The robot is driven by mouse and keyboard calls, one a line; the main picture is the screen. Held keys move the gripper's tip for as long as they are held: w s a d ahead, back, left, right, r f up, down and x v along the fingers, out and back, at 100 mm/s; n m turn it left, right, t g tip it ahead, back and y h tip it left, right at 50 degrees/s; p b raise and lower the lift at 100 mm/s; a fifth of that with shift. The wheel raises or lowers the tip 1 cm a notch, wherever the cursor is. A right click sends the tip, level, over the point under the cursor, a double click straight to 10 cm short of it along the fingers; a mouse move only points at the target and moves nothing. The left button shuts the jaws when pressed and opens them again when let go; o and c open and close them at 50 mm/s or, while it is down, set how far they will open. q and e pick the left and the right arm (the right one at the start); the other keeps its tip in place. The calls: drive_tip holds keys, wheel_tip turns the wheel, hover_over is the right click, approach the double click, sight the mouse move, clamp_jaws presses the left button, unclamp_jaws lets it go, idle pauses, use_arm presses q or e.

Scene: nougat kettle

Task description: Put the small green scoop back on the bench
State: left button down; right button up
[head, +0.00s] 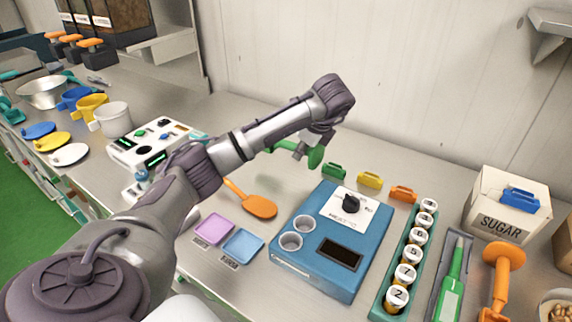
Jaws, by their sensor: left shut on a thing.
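The small green scoop (315,158) is at my left gripper (302,150), which is shut on it. The gripper and part of my forearm hide some of it. Its round green end shows to the right of the fingers, and another green part shows to their left. I cannot tell whether the scoop touches the steel bench (255,171) or is just above it. My right gripper is not in view.
Small green (334,171), yellow (370,180) and orange (403,194) clips stand to the right. Purple (212,227) and blue (243,243) trays lie nearby. The back wall is close behind.

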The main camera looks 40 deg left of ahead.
use_arm(q)
drive_tip(key=a, duration=0.1)
drive_tip(key=s+a+f, duration=0.1)
drive_tip(key=a+f, duration=0.1)
drive_tip(key=shift+s+a+p, duration=0.2)
drive_tip(key=shift+s+p, duration=0.1)
wheel_tip(320, 180, down, 4)
drive_tip(key=shift+f+p, duration=0.15)
drive_tip(key=shift+p, duration=0.45)
drive_tip(key=c, duration=1)
unclamp_jaws()
drive_tip(key=v, duration=1.2)
drive_tip(key=shift+s, duration=0.1)
